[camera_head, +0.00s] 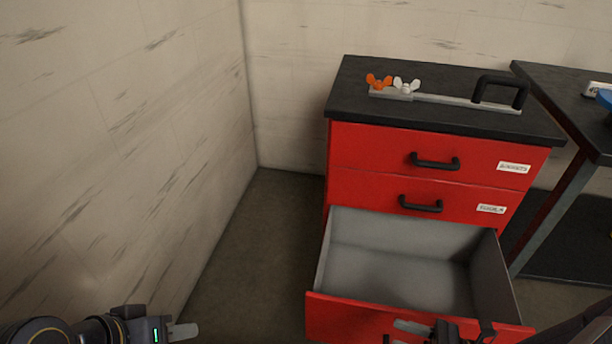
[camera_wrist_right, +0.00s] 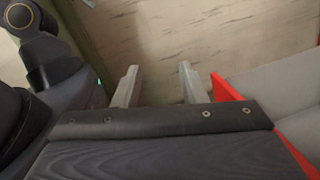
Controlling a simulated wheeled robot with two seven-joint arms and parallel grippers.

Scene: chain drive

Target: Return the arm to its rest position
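My left gripper (camera_head: 183,331) shows at the bottom left of the head view, low beside the wall. One grey finger shows, so its opening cannot be judged. My right gripper (camera_head: 418,328) is at the bottom of the head view, in front of the open drawer's red front. In the right wrist view its two grey fingers (camera_wrist_right: 158,88) stand apart with nothing between them. Part of my other arm shows at the left there.
A red cabinet (camera_head: 345,150) has its lower drawer (camera_head: 400,275) pulled out and empty; two drawers above are shut. On its black top lies a grey tensioner bar (camera_head: 440,99) with orange and white wing nuts and a black handle. A dark table (camera_head: 565,90) stands right. Floor left of the cabinet is clear.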

